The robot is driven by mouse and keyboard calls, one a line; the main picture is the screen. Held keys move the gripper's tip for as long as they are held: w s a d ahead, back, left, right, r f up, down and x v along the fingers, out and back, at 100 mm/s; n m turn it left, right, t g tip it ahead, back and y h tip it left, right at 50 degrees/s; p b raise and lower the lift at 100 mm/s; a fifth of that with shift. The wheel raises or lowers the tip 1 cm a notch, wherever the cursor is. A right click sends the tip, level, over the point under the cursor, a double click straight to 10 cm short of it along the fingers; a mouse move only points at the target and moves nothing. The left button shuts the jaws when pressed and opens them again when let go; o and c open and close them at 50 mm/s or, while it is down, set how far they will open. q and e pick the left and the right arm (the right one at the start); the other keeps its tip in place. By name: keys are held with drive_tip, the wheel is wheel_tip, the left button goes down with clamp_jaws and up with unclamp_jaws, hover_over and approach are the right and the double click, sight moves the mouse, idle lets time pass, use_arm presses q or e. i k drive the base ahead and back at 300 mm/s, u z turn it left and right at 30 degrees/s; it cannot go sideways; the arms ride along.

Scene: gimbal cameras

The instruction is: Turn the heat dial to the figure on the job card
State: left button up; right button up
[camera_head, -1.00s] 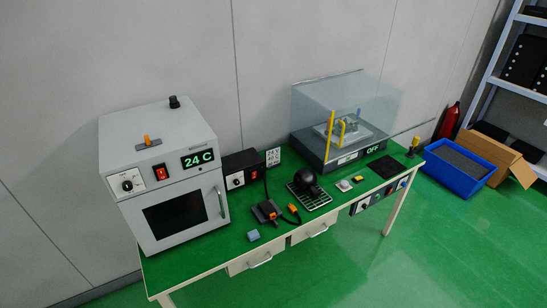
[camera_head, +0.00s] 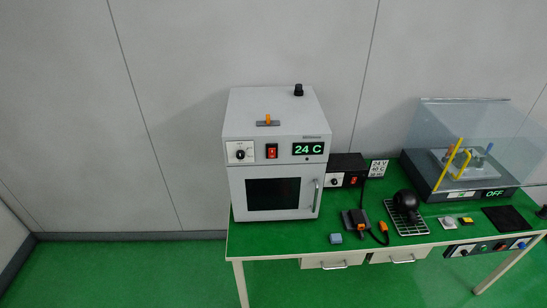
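A grey oven (camera_head: 275,160) stands at the left end of the green-topped bench. Its heat dial (camera_head: 240,154), a black knob on a white scale plate, is at the upper left of the front; its setting is too small to read. A red switch (camera_head: 271,151) and a green display (camera_head: 308,149) reading 24 C are to its right. A white card (camera_head: 378,168) stands behind the bench items; it seems to read 24 V and 40 C, in small print. Neither of my grippers is in view.
A black box with a knob (camera_head: 347,172) stands right of the oven. A soldering stand (camera_head: 356,219), a rack with a dark round object (camera_head: 406,205) and a clear-covered machine (camera_head: 466,165) marked OFF are further right. Floor left of the bench is clear.

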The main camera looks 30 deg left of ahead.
sight(240, 154)
drive_tip(key=u, duration=2.8)
drive_tip(key=i, duration=1.8)
drive_tip(key=z, duration=3)
